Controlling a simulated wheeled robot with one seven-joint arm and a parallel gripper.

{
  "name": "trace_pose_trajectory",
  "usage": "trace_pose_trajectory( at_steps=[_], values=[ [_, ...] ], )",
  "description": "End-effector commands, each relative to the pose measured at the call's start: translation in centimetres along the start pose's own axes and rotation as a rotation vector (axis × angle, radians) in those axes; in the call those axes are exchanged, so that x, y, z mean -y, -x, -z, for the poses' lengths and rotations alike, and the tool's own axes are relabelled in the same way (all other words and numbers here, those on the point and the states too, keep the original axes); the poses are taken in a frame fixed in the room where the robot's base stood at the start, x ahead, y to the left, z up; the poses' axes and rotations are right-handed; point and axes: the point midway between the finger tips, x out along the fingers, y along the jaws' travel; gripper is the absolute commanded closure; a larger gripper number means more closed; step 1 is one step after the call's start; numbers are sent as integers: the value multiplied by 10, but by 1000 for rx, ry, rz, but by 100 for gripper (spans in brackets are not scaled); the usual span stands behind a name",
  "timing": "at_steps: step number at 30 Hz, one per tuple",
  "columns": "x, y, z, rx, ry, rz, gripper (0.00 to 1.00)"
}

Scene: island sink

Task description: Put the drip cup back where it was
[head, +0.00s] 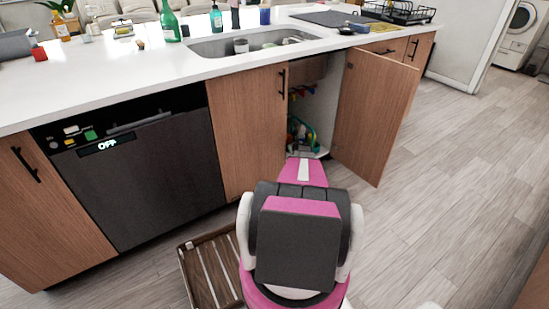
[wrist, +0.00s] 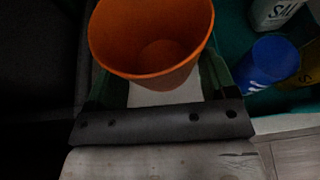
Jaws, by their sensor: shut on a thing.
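An orange cup (wrist: 150,45), which I take as the drip cup, fills the top middle of the wrist view. Its open mouth faces the camera and it looks empty. My gripper (wrist: 158,92) is shut on it, with a finger at either side of the cup. In the head view my arm reaches toward the open cabinet (head: 310,72) under the sink. My gripper and the cup are hidden there. What lies beneath the cup is too dark to tell.
A teal caddy (head: 302,132) stands inside the cabinet; a blue bottle (wrist: 268,62) and a white container (wrist: 272,12) are close right of the cup. The open cabinet door (head: 375,115) stands right of my arm. A wooden slatted rack (head: 208,268) lies on the floor at left.

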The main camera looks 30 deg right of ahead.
Motion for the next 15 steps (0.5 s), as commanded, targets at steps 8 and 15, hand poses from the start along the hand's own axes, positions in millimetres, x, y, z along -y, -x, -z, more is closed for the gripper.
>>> trace_pose_trajectory(
  at_steps=[8,15],
  values=[
    [5,-14,16,-1,2,-10,45],
    [4,-29,54,-1,3,-10,45]
  ],
)
